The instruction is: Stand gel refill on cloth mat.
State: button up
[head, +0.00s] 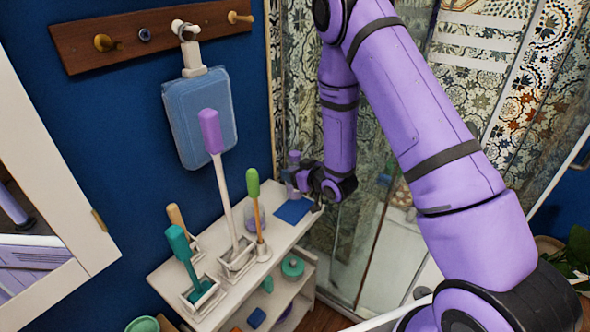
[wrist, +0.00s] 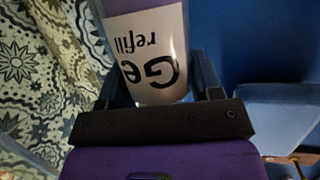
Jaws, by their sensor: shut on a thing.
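The gel refill (wrist: 150,50) fills the top of the wrist view. Its white label reads "Gel refill" upside down. My gripper (wrist: 160,78) is shut on it, with one dark finger on either side. In the head view the refill (head: 293,162) shows as a small purple upright shape beside my gripper (head: 302,182), at the far end of the white shelf. The cloth mat (head: 293,211) is a flat blue square on the shelf top, just in front of and below the gripper. Whether the refill's base touches anything is hidden.
The glass shower screen stands right of the shelf.

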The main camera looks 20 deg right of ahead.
jog(key=shift+f, duration=2.5)
jog(key=shift+f, duration=0.55)
dwell(0.4)
jog(key=o, duration=1.2)
jog(key=shift+c, duration=0.2)
jog(key=v, duration=0.8)
dwell(1.0)
dwell(0.4)
